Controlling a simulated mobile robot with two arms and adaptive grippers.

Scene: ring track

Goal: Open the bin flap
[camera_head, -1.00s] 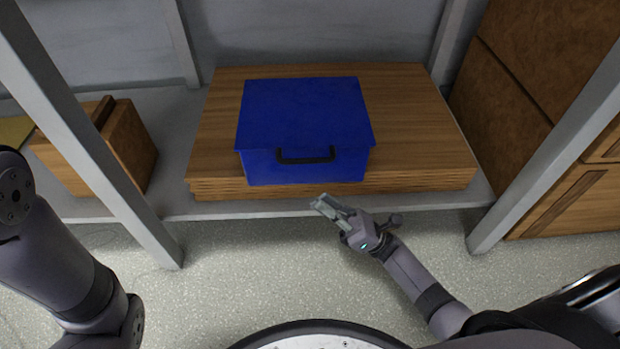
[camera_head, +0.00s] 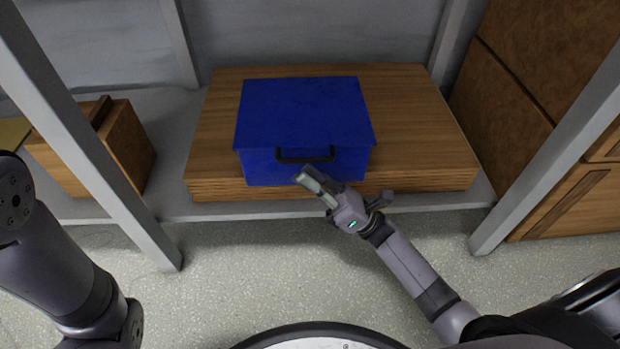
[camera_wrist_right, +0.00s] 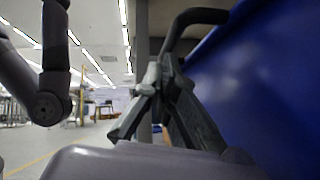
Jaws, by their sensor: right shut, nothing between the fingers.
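The blue bin (camera_head: 303,112) sits on a wooden slab, with its flap lid down. A black handle (camera_head: 305,154) is on its front face. My right gripper (camera_head: 305,177) is shut and empty, just in front of the bin's front face and below the handle in the head view. In the right wrist view, the gripper (camera_wrist_right: 160,95) shows close to the handle (camera_wrist_right: 190,22) and the blue bin wall (camera_wrist_right: 265,90). I cannot tell whether the fingers touch the bin. My left arm shows at the left of the head view, but its gripper is out of view.
The wooden slab (camera_head: 425,125) lies on a grey shelf (camera_head: 440,200). Grey posts stand at the left (camera_head: 85,130) and right (camera_head: 560,150). A wooden box (camera_head: 90,155) is at the left. Wooden cabinets (camera_head: 570,205) are at the right.

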